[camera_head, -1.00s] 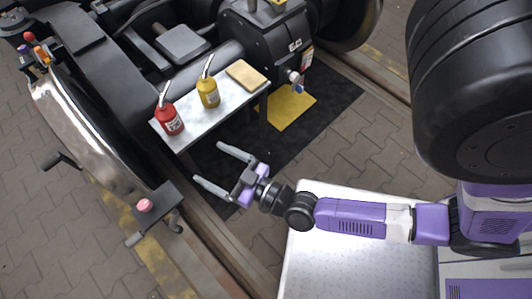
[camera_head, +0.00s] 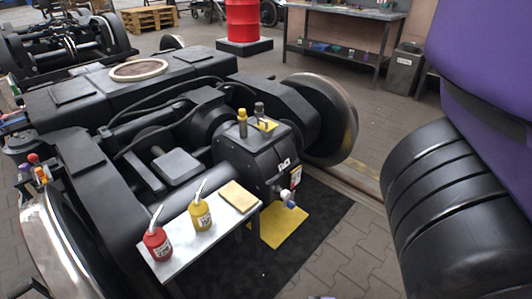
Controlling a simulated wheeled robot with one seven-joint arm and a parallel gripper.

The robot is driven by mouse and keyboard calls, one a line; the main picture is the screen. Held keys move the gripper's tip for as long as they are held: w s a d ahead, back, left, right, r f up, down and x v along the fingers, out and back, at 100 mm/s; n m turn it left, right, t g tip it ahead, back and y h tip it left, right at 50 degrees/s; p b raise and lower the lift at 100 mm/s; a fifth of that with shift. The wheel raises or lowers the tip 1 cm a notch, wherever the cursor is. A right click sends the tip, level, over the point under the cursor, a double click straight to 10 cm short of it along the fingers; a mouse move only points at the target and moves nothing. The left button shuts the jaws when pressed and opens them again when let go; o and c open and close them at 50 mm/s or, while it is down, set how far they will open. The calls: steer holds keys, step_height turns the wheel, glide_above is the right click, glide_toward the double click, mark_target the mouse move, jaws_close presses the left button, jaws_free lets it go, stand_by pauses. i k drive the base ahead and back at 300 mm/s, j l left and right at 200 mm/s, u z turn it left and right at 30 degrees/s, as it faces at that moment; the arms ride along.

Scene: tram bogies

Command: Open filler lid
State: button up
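A black gearbox housing (camera_head: 255,155) stands beside the axle of the bogie. On its top are a post with a yellow cap (camera_head: 242,123) and a dark, grey-topped fitting (camera_head: 260,110) by a small yellow plate (camera_head: 268,125). I cannot tell which of these is the filler lid, or whether a lid is open. My gripper is out of view.
A small metal table (camera_head: 190,245) in front holds a red oil can (camera_head: 157,243), a yellow oil can (camera_head: 201,216) and a tan pad (camera_head: 238,196). A yellow mat (camera_head: 283,226) lies on a black mat. A wheel (camera_head: 320,118) stands right of the gearbox.

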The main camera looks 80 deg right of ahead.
mark_target(267, 122)
steer(key=z, duration=1.85)
steer(key=i+z, duration=0.4)
steer(key=i+l, duration=0.05)
